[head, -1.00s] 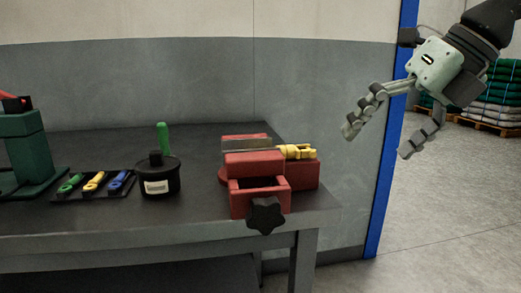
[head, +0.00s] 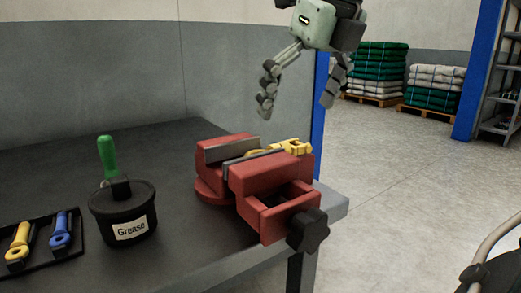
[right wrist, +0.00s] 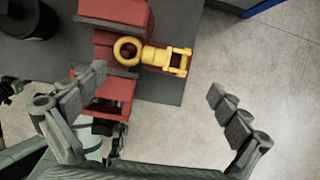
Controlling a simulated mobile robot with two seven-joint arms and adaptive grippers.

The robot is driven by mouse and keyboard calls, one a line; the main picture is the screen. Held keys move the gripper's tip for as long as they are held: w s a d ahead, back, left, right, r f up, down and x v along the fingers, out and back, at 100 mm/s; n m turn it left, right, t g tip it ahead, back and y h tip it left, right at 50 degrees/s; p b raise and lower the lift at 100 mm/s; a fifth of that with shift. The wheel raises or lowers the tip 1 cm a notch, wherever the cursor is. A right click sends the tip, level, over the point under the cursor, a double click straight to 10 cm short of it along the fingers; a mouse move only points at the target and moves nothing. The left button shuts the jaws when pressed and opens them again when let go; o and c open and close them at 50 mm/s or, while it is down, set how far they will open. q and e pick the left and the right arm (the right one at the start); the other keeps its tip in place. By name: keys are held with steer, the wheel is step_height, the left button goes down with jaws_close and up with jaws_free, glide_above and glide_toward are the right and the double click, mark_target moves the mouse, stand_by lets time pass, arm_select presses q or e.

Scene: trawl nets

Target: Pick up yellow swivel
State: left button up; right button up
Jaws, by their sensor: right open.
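A yellow swivel (head: 292,147) lies at the jaws of the red vise (head: 272,178), its fork end sticking out to the right. In the right wrist view the swivel (right wrist: 154,56) shows its ring over the vise and its fork past the side. My right gripper (head: 297,107) is open and empty, above the swivel with a clear gap. In the right wrist view its fingers (right wrist: 157,82) are spread wide, below the swivel in the picture. Another yellow swivel (head: 20,240) lies in the black tray beside a blue one (head: 60,232). My left gripper is out of view.
A black grease pot (head: 124,212) with a green-handled tool stands on the dark table (head: 165,150), left of the vise. The vise's black knob (head: 307,231) juts out past the table's front edge.

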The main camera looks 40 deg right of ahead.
mark_target(283, 143)
steer(key=x, duration=0.7)
steer(key=shift+w+f, duration=0.1)
steer(key=shift+w, duration=0.15)
steer(key=shift+a, duration=0.1)
steer(key=shift+s, duration=0.1)
steer(key=c, duration=1.6)
